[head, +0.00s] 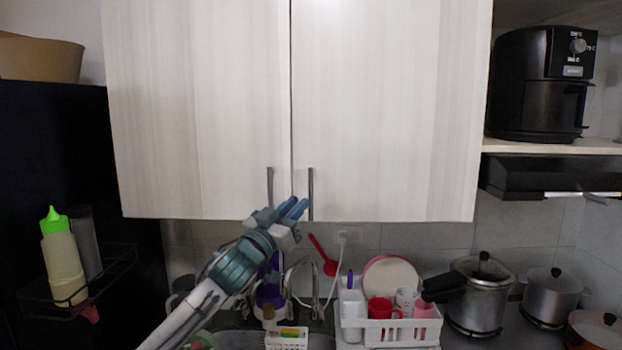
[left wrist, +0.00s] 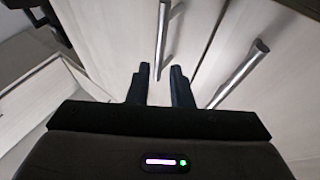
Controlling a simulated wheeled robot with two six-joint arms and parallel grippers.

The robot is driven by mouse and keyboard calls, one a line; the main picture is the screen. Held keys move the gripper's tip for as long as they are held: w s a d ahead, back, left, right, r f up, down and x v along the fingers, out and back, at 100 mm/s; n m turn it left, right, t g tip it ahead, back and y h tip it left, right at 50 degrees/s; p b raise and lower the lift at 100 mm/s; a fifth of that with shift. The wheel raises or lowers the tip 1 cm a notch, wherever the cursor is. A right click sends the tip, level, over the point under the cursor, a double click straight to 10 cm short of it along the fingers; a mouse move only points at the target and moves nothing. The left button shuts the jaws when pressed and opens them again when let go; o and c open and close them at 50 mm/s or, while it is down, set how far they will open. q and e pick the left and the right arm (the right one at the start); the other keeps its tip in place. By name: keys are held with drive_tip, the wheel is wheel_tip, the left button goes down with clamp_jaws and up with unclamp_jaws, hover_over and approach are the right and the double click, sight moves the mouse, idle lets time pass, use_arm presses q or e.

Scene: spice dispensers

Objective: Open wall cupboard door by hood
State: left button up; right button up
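The wall cupboard has two pale wood doors, both closed. The right door (head: 390,110) is on the hood's side, and its vertical bar handle (head: 311,192) is at its lower left edge. The left door's handle (head: 270,186) hangs beside it. My left gripper (head: 297,205) is just below and between the handles, its blue fingers pointing up towards the right handle. In the left wrist view the fingers (left wrist: 159,70) are apart, with one handle (left wrist: 162,40) ahead in line with the gap. The other handle (left wrist: 240,74) is to the right. Contact cannot be told. My right gripper is not in view.
The black hood (head: 550,176) is right of the cupboard, under a shelf with a black air fryer (head: 540,85). Below are a white dish rack (head: 390,331), a faucet (head: 302,285) and pots (head: 478,295). A dark fridge-like block (head: 60,150) stands left.

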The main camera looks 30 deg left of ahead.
sight(311, 210)
use_arm(q)
drive_tip(key=p+x, duration=0.3)
drive_tip(key=x, duration=0.2)
drive_tip(key=shift+s+r+p, duration=0.15)
drive_tip(key=shift+r+p, duration=0.05)
drive_tip(key=shift+p, duration=0.15)
drive_tip(key=shift+w+r+p, duration=0.1)
drive_tip(key=shift+w+p, duration=0.35)
drive_tip(key=shift+w, duration=0.45)
drive_tip(key=shift+c, duration=0.2)
clamp_jaws()
